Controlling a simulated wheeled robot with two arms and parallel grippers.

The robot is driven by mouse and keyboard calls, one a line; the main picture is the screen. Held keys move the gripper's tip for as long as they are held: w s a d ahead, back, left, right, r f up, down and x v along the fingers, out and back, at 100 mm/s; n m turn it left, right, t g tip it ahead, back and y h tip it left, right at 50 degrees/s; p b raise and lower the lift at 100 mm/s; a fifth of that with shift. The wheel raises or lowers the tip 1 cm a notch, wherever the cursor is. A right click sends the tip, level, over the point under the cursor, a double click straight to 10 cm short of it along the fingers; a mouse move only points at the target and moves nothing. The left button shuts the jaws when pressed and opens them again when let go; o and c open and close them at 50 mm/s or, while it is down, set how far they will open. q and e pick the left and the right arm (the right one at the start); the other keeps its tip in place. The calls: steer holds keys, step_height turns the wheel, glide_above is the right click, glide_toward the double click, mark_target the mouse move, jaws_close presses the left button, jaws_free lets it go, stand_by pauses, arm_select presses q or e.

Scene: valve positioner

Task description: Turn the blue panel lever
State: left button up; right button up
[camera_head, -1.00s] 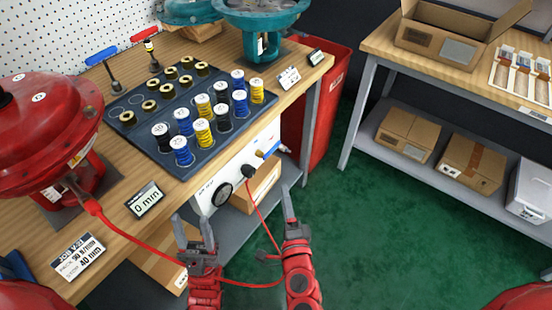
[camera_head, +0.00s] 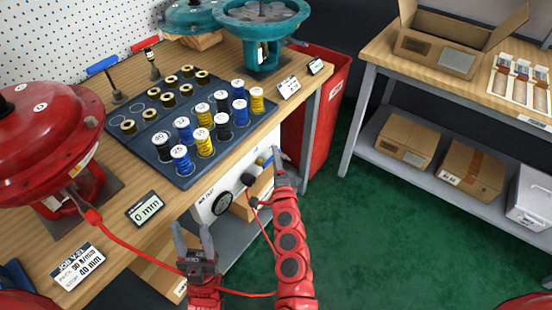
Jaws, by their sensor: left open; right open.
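The white air panel (camera_head: 233,190) hangs under the front edge of the workbench, with a round gauge (camera_head: 222,203), a black fitting (camera_head: 247,180) and the small blue lever (camera_head: 266,158) at its right end. The lever is partly hidden by my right gripper. My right gripper (camera_head: 279,160) is at the lever's right side, its fingers pointing up and away; whether it touches the lever cannot be told. My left gripper (camera_head: 191,232) is open and empty, below and left of the gauge, in front of the bench.
A red hose (camera_head: 140,246) runs from the red actuator (camera_head: 45,135) down past my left gripper and up to the panel. A dark tray (camera_head: 185,172) of spools lies on the bench. A red bin (camera_head: 328,110) stands behind the bench leg. Green floor is free at right.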

jaws_close()
stand_by(0.3)
stand_by(1.2)
